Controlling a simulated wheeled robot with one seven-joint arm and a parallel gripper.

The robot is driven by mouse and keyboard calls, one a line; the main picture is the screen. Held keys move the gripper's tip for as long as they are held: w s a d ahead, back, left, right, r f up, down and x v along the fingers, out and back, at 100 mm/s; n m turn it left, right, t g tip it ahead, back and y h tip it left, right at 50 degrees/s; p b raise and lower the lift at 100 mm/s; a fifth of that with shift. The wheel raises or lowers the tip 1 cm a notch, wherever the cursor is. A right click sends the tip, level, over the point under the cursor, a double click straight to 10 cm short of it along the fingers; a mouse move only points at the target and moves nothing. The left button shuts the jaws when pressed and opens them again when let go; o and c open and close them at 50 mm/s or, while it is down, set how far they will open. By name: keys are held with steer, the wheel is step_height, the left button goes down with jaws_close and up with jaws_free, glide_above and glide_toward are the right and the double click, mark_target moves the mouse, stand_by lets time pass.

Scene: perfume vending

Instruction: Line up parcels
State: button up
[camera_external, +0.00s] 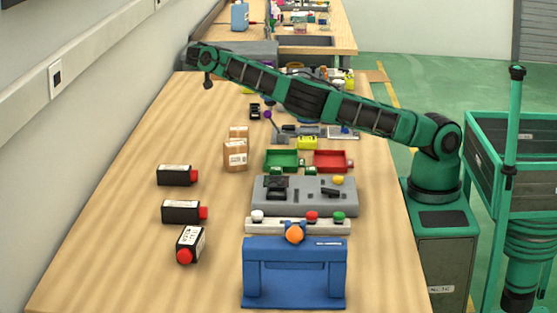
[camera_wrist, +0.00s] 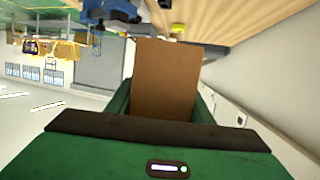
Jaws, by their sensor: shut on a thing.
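Two brown cardboard parcels stand on the wooden table in the external view, a nearer one (camera_external: 235,155) and one just behind it (camera_external: 239,132). In the wrist view my gripper (camera_wrist: 162,105) is shut on a brown parcel (camera_wrist: 166,75), with a green finger on each side of it. In the external view my arm reaches over the far left part of the table. The fingers and the held parcel cannot be made out there.
Three black boxes with red ends (camera_external: 174,175) (camera_external: 181,212) (camera_external: 190,244) lie at the table's left. A green tray (camera_external: 281,160), a red tray (camera_external: 331,160), a grey panel (camera_external: 312,196) and a blue stand (camera_external: 294,270) fill the right side. Bare table lies left of the parcels.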

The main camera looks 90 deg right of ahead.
steer(key=shift+s+d+r+m+g+y, duration=2.05)
steer(key=shift+s+r+m+g, duration=1.2)
steer(key=shift+s+r, duration=0.85)
step_height(320, 180, down, 29)
steer(key=shift+d+r, duration=0.1)
steer(key=shift+r, duration=0.1)
steer(key=shift+f, duration=0.45)
steer(key=o, duration=1.5)
steer(key=shift+f, duration=0.1)
steer(key=v, duration=1.1)
steer(key=shift+w+f, duration=0.2)
steer(key=shift+w, duration=0.05)
